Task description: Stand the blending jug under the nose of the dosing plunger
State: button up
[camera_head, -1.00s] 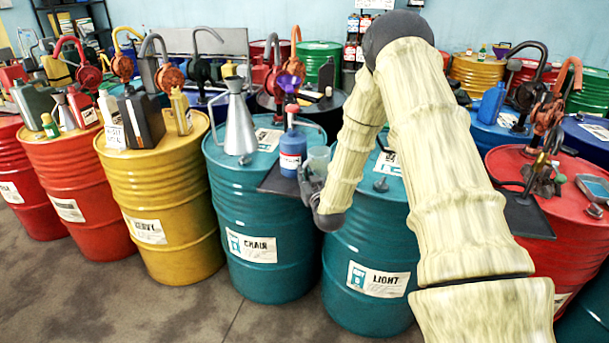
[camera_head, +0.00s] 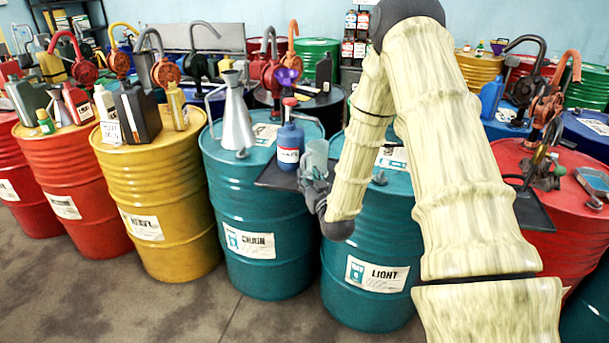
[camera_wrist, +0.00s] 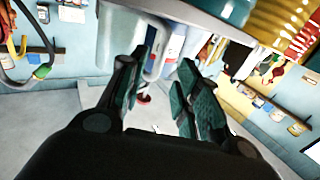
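The blending jug (camera_head: 316,153) is a small clear cup, upright on the right of the dark tray. The dosing plunger is the blue bottle (camera_head: 290,143) with a white-and-blue label and a red head (camera_head: 290,104), just left of the jug. The nose is too small to tell whether it is above the jug. My gripper (camera_head: 314,180) is low, on the near side of the jug. In the wrist view my gripper's fingers (camera_wrist: 168,75) are apart, with a pale translucent shape, probably the jug (camera_wrist: 117,35), beyond them. Contact is unclear.
A grey metal funnel can (camera_head: 237,120) stands left of the bottle. Drums crowded with pumps and cans surround these; open floor (camera_head: 130,310) lies in front.

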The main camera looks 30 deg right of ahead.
jog(key=s+a+f+n+g+y, duration=0.1)
jog(key=s+a+f+g, duration=0.2)
jog(key=s+a+f, duration=0.5)
jog(key=s+a+f+g+y+b, duration=0.1)
jog(key=s+a+f+g+y, duration=0.15)
jog(key=s+f, duration=0.45)
jog(key=s+a+f+n+g+y, duration=0.1)
jog(key=s+a+f+g, duration=0.5)
jog(key=f, duration=0.5)
jog(key=s+a+f+g, duration=0.2)
jog(key=s+a+f, duration=0.1)
jog(key=s, duration=0.5)
jog(key=s+a+f+g, duration=0.2)
jog(key=s+a+f, duration=0.2)
jog(key=s, duration=0.4)
jog(key=s+a+f+g, duration=0.2)
jog(key=s+a+f, duration=0.1)
jog(key=s, duration=0.5)
jog(key=shift+a+f+n+y, duration=0.25)
jog(key=shift+f+n+y, duration=0.05)
jog(key=shift+n+y, duration=0.1)
